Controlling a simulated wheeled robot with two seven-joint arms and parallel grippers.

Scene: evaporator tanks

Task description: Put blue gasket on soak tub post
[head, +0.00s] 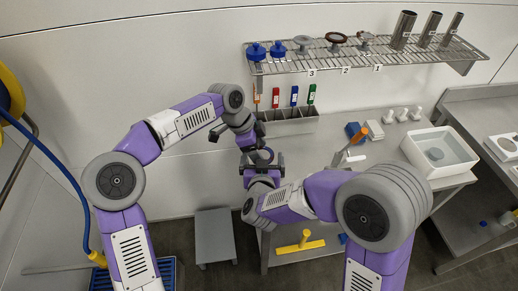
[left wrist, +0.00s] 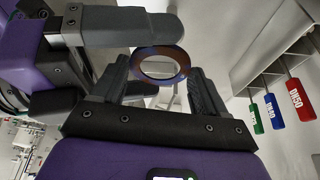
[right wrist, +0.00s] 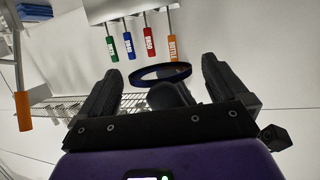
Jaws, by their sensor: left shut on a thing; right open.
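The blue gasket (head: 263,150) is a thin dark-blue ring held in the air where my two grippers meet, in front of the tool rack. My left gripper (left wrist: 160,85) is shut on it, with a finger at each side of the ring (left wrist: 162,80). My right gripper (right wrist: 158,80) is open, its fingers apart on either side of the ring (right wrist: 160,68); I cannot tell if they touch it. A white tub (head: 418,149), likely the soak tub, stands on the right of the bench. A grey round piece (head: 435,154) inside may be its post.
A wire shelf (head: 350,60) with blue knobs, flanges and steel tubes hangs above. Below it, a grey rack (head: 290,124) holds coloured-handled tools. Blue and white blocks, an orange-handled tool (head: 356,138) and white fittings (head: 402,114) stand between rack and tub.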

